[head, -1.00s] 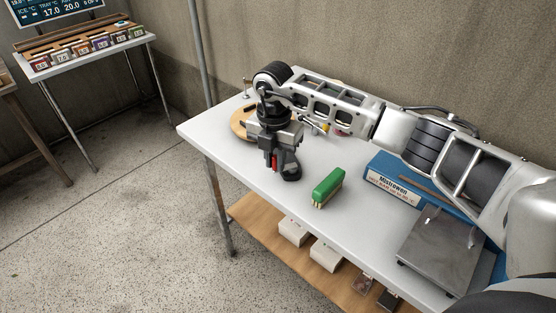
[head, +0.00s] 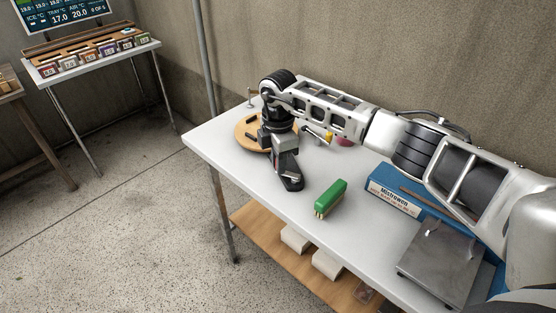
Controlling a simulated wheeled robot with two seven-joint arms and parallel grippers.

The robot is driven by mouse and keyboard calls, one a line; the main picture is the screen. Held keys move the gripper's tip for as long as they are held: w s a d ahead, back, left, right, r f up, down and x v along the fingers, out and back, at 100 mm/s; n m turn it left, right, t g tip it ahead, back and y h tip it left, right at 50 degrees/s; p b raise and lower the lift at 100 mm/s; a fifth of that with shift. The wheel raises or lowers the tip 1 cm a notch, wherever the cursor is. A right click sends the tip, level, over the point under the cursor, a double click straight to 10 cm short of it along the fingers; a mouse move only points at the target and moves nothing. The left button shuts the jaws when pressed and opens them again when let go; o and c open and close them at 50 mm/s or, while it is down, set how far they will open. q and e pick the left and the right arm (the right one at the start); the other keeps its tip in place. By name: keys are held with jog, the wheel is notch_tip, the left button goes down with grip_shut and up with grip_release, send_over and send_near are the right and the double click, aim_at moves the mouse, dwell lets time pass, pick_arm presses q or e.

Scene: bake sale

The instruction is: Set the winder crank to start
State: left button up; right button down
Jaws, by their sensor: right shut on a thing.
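My right gripper (head: 285,152) points down over the left part of the white table. It is shut on what appears to be the winder crank, though the gripper hides most of the grip point. A dark, grey-topped piece (head: 291,182), which seems to be part of the winder, shows just below the gripper at the tabletop. The crank's exact angle and any start mark cannot be made out. My left gripper is not in view.
The white table (head: 225,160) holds a round wooden board (head: 245,136) behind the gripper, a green brush (head: 330,198), a blue box (head: 392,194) and a grey scale (head: 440,268). The table's front left is clear.

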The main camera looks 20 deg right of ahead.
jog(key=shift+w+r, duration=0.1)
dwell(0.4)
jog(key=c, duration=1.4)
grip_release()
jog(key=shift+o, duration=0.2)
notch_tip(320, 180, up, 16)
jog(key=b, duration=0.1)
